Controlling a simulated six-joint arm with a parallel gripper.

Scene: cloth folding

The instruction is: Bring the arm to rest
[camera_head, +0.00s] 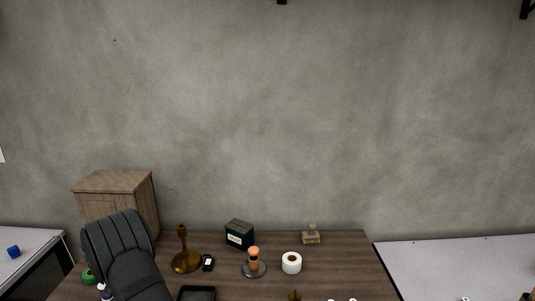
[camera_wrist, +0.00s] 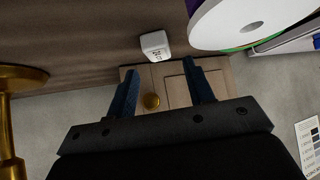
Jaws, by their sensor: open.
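My gripper (camera_wrist: 160,84) shows in the wrist view with its two dark blue fingers spread apart. No object is held between them. Behind the gap is the wooden cabinet front (camera_wrist: 178,92) with a round brass knob (camera_wrist: 152,101); how far away it is I cannot tell. In the head view I cannot make out the gripper. No cloth is clearly recognisable in either view.
The brown table (camera_head: 335,268) carries a wooden cabinet (camera_head: 117,187), a brass stand (camera_head: 186,262), a dark box (camera_head: 239,234), a white roll (camera_head: 291,263) and a brush (camera_head: 311,236). A dark ribbed shape (camera_head: 125,256) covers the table's left part. The wrist view shows a white disc (camera_wrist: 250,24).

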